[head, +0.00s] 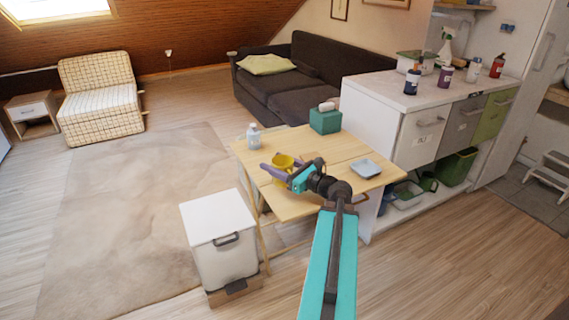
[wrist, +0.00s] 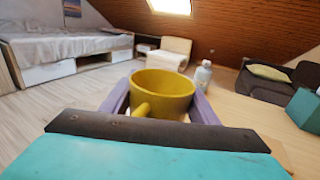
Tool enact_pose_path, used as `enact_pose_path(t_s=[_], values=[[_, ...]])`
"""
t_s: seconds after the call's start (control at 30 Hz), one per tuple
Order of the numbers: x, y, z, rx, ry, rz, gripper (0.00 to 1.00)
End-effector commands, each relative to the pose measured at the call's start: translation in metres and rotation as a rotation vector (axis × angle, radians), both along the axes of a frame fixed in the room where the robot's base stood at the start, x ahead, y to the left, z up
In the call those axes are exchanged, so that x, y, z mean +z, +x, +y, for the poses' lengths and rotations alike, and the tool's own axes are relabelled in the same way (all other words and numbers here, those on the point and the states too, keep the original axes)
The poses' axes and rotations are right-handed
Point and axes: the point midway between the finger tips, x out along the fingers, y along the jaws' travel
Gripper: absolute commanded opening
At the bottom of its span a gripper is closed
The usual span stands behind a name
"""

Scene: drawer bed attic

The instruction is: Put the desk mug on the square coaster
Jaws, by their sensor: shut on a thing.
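The yellow desk mug (head: 284,161) is between the purple fingers of my gripper (head: 279,168), over the left part of the wooden table. In the wrist view the mug (wrist: 162,92) is upright, with its handle toward the camera and a finger on each side. My gripper (wrist: 158,100) is shut on the mug. I cannot tell how high its base is above the table, as the base is hidden. A pale blue square piece (head: 366,168) lies on the table to the right of my gripper. It looks like a shallow dish, and no other square coaster is clear.
A clear bottle (head: 254,136) stands at the table's (head: 343,150) left edge, and a teal box (head: 325,121) at its back edge. A white bin (head: 220,240) stands in front at left. The white counter (head: 420,92) borders the right. Bare tabletop lies between mug and blue piece.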

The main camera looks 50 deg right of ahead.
Motion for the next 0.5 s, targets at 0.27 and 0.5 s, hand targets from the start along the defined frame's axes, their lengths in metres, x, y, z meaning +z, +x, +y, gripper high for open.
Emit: enact_pose_path(t_s=[0.27,0.5], values=[[0.004,0.049,0.074,0.156,0.000,-0.002,0.27],[0.006,0.085,0.149,0.305,0.000,-0.002,0.27]])
